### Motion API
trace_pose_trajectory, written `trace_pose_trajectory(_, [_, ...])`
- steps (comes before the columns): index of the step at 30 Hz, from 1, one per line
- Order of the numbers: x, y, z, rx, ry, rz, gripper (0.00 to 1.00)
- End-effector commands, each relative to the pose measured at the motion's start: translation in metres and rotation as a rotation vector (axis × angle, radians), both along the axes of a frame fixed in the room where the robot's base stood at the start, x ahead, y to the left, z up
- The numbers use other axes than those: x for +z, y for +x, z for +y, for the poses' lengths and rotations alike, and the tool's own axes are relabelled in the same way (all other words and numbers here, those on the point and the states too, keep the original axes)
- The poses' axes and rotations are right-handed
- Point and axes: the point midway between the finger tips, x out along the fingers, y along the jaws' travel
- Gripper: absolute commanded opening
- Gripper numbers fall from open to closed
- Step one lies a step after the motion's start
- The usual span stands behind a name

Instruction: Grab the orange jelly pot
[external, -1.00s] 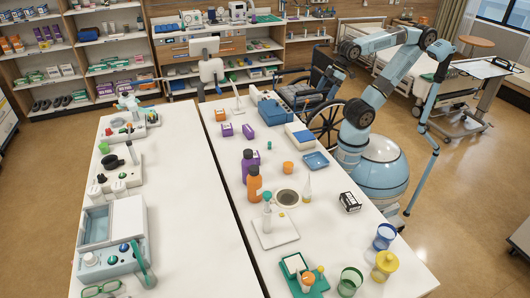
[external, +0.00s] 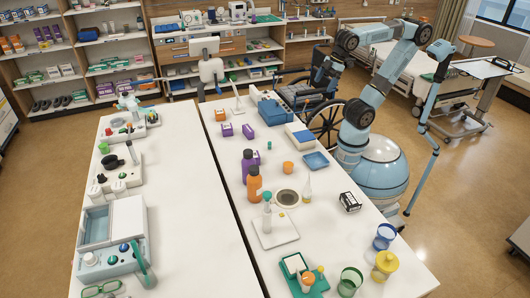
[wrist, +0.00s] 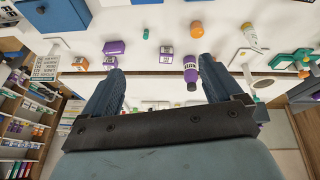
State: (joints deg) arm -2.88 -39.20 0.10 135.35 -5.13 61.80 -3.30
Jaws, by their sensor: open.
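A second orange pot (external: 308,279) sits on a green tray near the front; I cannot read which one is jelly. My gripper (wrist: 158,62) is open, with nothing between its fingers. In the external view it is over the wheelchair side, above and behind the table, partly lost against the background.
A pump bottle stands on a white plate (external: 276,233). A dark gap separates the tables.

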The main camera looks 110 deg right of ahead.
Motion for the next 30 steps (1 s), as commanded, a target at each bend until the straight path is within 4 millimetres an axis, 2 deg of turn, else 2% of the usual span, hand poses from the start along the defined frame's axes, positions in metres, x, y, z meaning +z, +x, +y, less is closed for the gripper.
trace_pose_trajectory(8, [-0.012, 0.024, -0.006, 0.241, -0.260, 0.227, 0.93])
trace_pose_trajectory(17, [-0.014, 0.069, -0.004, 0.565, -0.645, 0.534, 0.93])
trace_pose_trajectory(23, [-0.008, 0.107, 0.012, 0.751, -0.913, 0.729, 0.93])
trace_pose_trajectory(30, [0.001, 0.156, 0.055, 0.923, -1.248, 0.945, 0.93])
